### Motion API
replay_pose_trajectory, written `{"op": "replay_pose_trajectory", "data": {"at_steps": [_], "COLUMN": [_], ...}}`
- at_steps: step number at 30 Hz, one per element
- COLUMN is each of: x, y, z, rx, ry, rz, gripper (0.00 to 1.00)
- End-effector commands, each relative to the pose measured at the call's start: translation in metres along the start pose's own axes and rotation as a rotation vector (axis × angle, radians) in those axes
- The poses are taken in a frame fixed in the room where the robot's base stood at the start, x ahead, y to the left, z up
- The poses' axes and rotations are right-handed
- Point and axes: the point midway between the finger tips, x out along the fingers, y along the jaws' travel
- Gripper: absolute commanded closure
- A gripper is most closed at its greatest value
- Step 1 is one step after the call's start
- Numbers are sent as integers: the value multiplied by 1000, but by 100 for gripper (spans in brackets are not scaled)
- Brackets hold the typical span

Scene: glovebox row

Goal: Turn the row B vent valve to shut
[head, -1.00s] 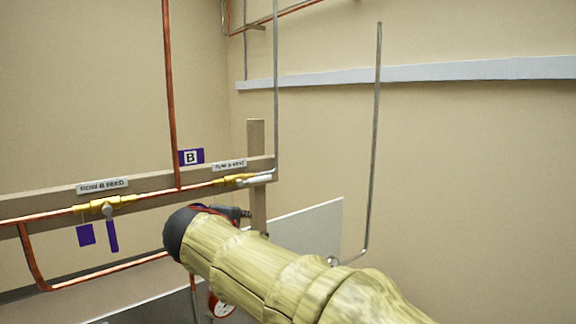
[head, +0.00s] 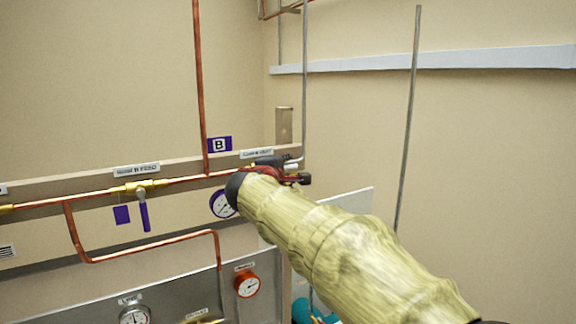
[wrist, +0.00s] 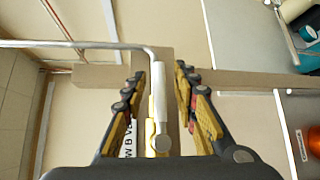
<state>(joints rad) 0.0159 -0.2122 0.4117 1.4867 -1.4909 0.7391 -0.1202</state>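The row B vent valve (wrist: 150,130) shows in the wrist view, with a yellow body and a grey lever (wrist: 161,95) lying along the pipe line. My gripper (wrist: 160,72) is open, its two fingers on either side of the lever with gaps visible. I cannot see contact. In the head view my gripper (head: 283,172) is at the right end of the pipe rail, below the vent label (head: 257,153), and hides most of the valve. The purple "B" tag (head: 219,145) is above the rail.
The row B feed valve (head: 140,187), with a purple handle hanging down, is left on the same rail. A grey vent pipe (wrist: 100,45) bends close to my fingers. Gauges (head: 134,315) and a red dial (head: 247,285) sit below. The right wall has a vertical grey pipe (head: 409,120).

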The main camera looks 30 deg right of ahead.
Motion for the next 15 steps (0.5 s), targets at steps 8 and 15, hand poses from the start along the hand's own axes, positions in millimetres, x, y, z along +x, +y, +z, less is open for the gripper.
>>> {"op": "replay_pose_trajectory", "data": {"at_steps": [8,15], "x": [3,3], "y": [0,0], "z": [0,0], "rx": [0,0], "ry": [0,0], "rz": [0,0], "gripper": [71,82]}}
